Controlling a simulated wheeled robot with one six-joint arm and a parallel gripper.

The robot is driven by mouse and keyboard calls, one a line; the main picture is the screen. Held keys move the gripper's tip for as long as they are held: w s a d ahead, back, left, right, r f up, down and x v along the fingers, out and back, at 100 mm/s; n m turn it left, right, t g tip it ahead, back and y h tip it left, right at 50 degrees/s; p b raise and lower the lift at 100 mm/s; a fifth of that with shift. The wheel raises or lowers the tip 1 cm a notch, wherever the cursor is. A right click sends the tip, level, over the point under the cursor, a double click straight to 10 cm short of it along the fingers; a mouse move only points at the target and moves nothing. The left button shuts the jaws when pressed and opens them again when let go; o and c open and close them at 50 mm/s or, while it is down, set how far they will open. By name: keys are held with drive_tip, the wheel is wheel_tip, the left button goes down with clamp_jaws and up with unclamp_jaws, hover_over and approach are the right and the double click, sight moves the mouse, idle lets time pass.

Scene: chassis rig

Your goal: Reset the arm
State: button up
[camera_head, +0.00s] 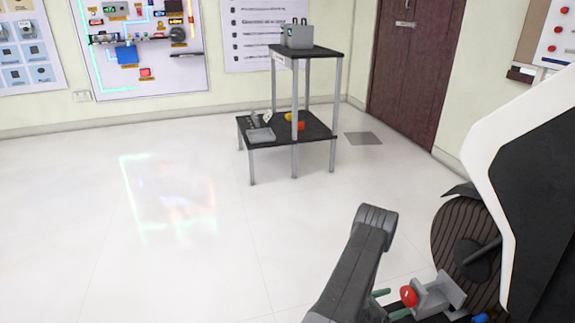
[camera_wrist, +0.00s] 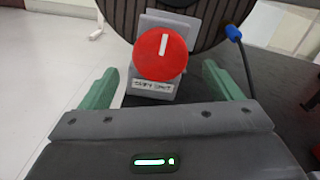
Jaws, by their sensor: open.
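My gripper (camera_head: 391,302) is at the bottom of the head view, with my grey arm link leading down to it. In the wrist view its two green fingers (camera_wrist: 160,88) stand wide apart. A round red knob (camera_wrist: 161,54) with a white mark shows between and beyond the fingertips. The knob sits on a grey labelled block (camera_wrist: 152,88). It also shows in the head view, just right of the fingers, in front of a grey bracket (camera_head: 440,298). The fingers do not visibly touch the knob.
A dark ribbed wheel (camera_head: 450,232) stands close behind the knob, under a white and black body (camera_head: 490,140). A blue-tipped cable (camera_wrist: 235,34) is at its right. A two-level table (camera_head: 258,141) stands farther back. The floor at left is clear.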

sight(405, 298)
drive_tip(key=shift+b+x, duration=0.65)
drive_tip(key=shift+x, duration=2.05)
drive_tip(key=shift+a, duration=0.1)
drive_tip(key=p+v, duration=0.4)
drive_tip(key=v, duration=0.9)
drive_tip(key=shift+s+a+r, duration=0.1)
drive_tip(key=shift+a+r, duration=0.05)
drive_tip(key=shift+a, duration=0.05)
drive_tip(key=shift+d, duration=0.15)
drive_tip(key=b+x, duration=0.4)
drive_tip(key=x, duration=0.9)
drive_tip(key=shift+d, duration=0.25)
drive_tip(key=shift+a+m, duration=0.1)
drive_tip(key=shift+m, duration=0.8)
drive_tip(key=m+p, duration=0.2)
drive_tip(key=m, duration=0.4)
drive_tip(key=p+v, duration=0.2)
drive_tip(key=v, duration=0.7)
drive_tip(key=shift+a+p, duration=0.35)
drive_tip(key=shift+p, duration=0.05)
drive_tip(key=shift+a+b, duration=0.15)
drive_tip(key=shift+b, duration=0.25)
